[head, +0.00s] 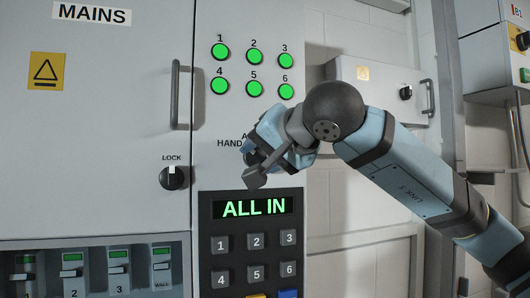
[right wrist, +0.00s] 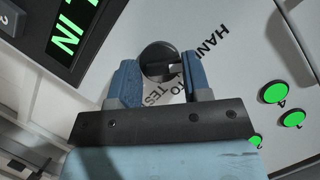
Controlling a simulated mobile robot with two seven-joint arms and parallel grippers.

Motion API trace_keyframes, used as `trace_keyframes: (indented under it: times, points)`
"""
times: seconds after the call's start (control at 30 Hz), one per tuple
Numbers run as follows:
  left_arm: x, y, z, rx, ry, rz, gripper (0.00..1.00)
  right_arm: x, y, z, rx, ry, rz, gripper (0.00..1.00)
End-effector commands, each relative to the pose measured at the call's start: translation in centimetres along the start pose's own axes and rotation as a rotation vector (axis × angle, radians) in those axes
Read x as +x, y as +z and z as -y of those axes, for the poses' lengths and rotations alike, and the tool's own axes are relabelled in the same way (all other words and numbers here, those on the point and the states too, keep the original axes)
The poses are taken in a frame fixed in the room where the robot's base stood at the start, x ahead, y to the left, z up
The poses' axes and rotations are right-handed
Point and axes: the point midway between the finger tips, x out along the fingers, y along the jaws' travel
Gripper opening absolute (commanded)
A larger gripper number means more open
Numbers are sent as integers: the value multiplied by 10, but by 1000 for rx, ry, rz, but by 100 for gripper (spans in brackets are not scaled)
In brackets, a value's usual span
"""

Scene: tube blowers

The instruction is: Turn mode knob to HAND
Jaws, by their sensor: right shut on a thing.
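The mode knob (right wrist: 154,52) is a round dark knob on the grey panel. It shows in the right wrist view between my two blue fingers. A light pointer mark is on its right side, near the lettering HAND (right wrist: 202,40) and the partly covered AUTO; I cannot tell exactly which one it points at. TEST is partly hidden beside the fingers. My right gripper (right wrist: 158,68) is shut on the knob. In the head view my right gripper (head: 268,155) is at the panel, right of the word HAND, and hides most of the knob. My left gripper is not in view.
Several green buttons (head: 254,88) sit above the knob. A display (head: 253,208) reading ALL IN and a keypad (head: 253,243) are below. The LOCK knob (head: 174,178) and a cabinet handle (head: 176,95) are to the left. A wall box (head: 378,88) stands behind my right arm.

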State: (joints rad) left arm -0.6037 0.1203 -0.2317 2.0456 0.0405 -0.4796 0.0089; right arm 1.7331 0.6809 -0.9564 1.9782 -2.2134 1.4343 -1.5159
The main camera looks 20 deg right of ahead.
Motion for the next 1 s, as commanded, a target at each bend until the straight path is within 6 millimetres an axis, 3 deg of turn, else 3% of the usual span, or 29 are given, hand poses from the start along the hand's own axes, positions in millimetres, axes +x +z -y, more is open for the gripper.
trace_keyframes:
  times: [0.4,0.43,0.5,1.0]
  points:
    - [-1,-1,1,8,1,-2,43,-3,-3,4,-6,-10,-7,21]
    - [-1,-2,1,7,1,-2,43,-3,-3,4,-6,-10,-7,49]
    - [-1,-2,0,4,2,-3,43,-3,-3,4,-6,-8,-7,60]
    - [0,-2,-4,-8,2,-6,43,-4,-1,1,-5,-1,-2,60]
